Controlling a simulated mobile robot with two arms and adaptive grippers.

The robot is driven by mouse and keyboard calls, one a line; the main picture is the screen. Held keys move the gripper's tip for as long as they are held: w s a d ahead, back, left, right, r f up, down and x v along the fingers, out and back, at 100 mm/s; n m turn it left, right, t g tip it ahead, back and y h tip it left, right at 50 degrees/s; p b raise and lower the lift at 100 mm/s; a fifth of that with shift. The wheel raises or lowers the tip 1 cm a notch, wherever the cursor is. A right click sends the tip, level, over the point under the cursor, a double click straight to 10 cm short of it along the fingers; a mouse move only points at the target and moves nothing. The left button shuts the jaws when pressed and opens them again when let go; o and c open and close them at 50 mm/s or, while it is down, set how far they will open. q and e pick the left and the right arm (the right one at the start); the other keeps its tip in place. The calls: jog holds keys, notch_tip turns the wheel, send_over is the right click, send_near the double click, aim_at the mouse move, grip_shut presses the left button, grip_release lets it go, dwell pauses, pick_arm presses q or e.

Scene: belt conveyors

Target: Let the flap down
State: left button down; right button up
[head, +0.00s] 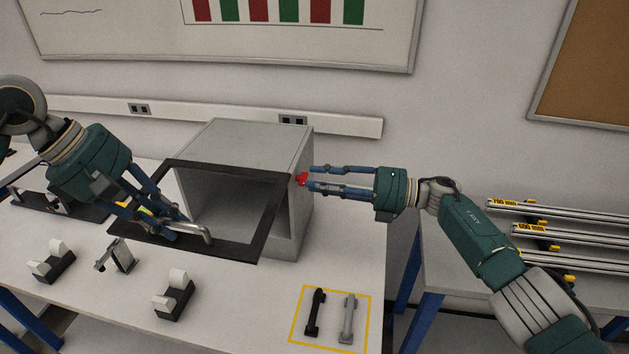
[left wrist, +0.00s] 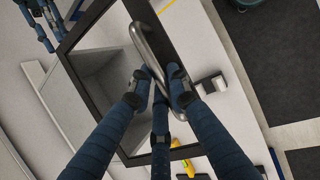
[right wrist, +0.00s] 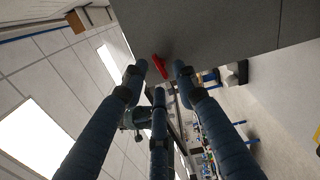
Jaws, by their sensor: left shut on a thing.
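The flap is a black frame (head: 272,207) with a see-through middle on the front of a grey box (head: 262,135). Its upper edge is at the box top and its lower edge stands out from the box, tilted. My left gripper (head: 180,226) is shut on the metal bar handle (head: 208,235) at the flap's lower edge; the handle (left wrist: 150,45) also shows between its fingers in the left wrist view. A red piece (head: 301,179) sits at the box's right side. My right gripper (head: 312,178) is open beside it, and the red piece (right wrist: 160,68) shows between its fingertips.
Black and white holders (head: 172,298) stand on the white table before the box. A black handle (head: 315,312) and a grey handle (head: 348,318) lie in a yellow outlined square. Metal rails (head: 560,235) lie on a side table at right.

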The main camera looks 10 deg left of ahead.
aim_at(164, 240)
jog(key=d, duration=1)
jog(key=shift+s+d, duration=0.2)
jog(key=shift+s, duration=0.2)
pick_arm(q)
jog(key=shift+f, duration=0.1)
jog(key=shift+s+a+f+t, duration=0.1)
jog(key=shift+f+t, duration=0.2)
jog(key=shift+f, duration=1.75)
jog(key=shift+f+t, duration=0.5)
jog(key=shift+f, duration=0.7)
jog(key=shift+w+f, duration=0.25)
jog(key=shift+f, duration=0.2)
jog(key=shift+w+f, duration=0.2)
jog(key=shift+f, duration=0.25)
pick_arm(e)
jog(key=shift+w, duration=0.15)
